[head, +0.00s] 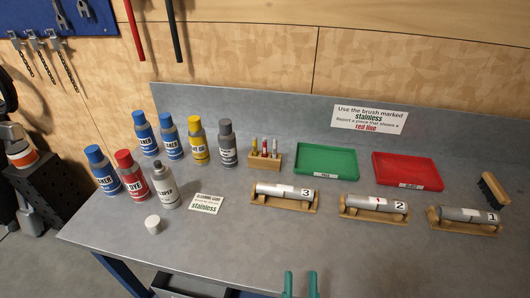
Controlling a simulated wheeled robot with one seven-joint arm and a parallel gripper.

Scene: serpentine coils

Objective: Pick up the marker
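A small wooden holder (259,163) stands on the grey bench, left of the green tray. Several slim upright pieces stand in it, with yellowish, grey and red parts; they are too small to tell which is the marker (274,148). My gripper (300,284) shows only as two teal fingertips at the bottom edge. The fingers are apart with nothing seen between them. It is well in front of the holder, toward the near side of the bench.
Several bottles (133,176) and a white cap (152,223) stand left. Numbered metal cylinders rest on wooden cradles (283,204) in front of the green tray (328,148) and red tray (407,162). A black-bristled brush (490,188) lies far right. The near middle bench is clear.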

